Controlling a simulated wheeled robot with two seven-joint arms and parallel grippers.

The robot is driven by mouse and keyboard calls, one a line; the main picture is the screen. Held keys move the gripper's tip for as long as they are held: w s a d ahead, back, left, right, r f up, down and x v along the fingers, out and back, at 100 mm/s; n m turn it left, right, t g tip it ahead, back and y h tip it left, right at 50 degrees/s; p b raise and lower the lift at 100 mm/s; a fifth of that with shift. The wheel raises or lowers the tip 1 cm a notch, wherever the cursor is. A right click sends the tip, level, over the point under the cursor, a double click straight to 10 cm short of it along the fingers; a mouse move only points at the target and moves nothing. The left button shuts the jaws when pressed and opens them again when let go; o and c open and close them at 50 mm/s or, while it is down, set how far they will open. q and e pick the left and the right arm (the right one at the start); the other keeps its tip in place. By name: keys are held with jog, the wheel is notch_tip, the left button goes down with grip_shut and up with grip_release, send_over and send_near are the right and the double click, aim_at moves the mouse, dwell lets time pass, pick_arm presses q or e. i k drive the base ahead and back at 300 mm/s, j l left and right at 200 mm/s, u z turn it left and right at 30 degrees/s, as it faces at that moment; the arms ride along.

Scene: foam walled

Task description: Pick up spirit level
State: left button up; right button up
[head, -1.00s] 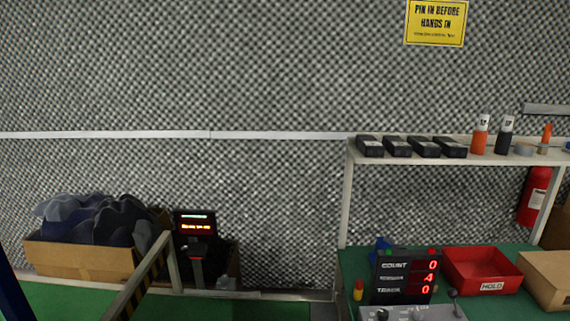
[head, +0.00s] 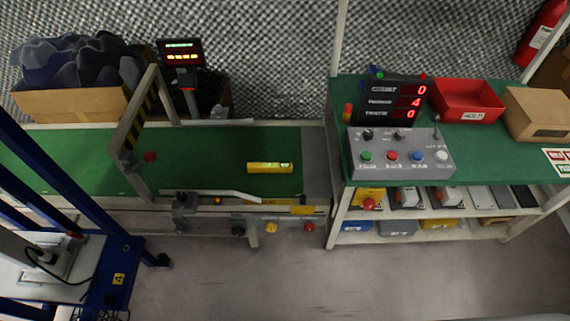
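A yellow spirit level (head: 270,168) lies flat on a green conveyor belt (head: 220,150), near the belt's right end. Its long side runs left to right in the picture, and small pale vial windows show along it. Nothing covers it. Neither of my grippers is in the head view.
A grey control box (head: 400,153) and a red bin (head: 466,100) stand on the green-topped bench (head: 348,172) to the right. A striped frame (head: 140,115) spans the belt on the left. A pale bent rail (head: 225,194) runs along its front edge. The grey floor (head: 330,280) in front is open.

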aim_at(252, 167)
jog(key=i+u, duration=0.45)
jog(key=i, duration=0.4)
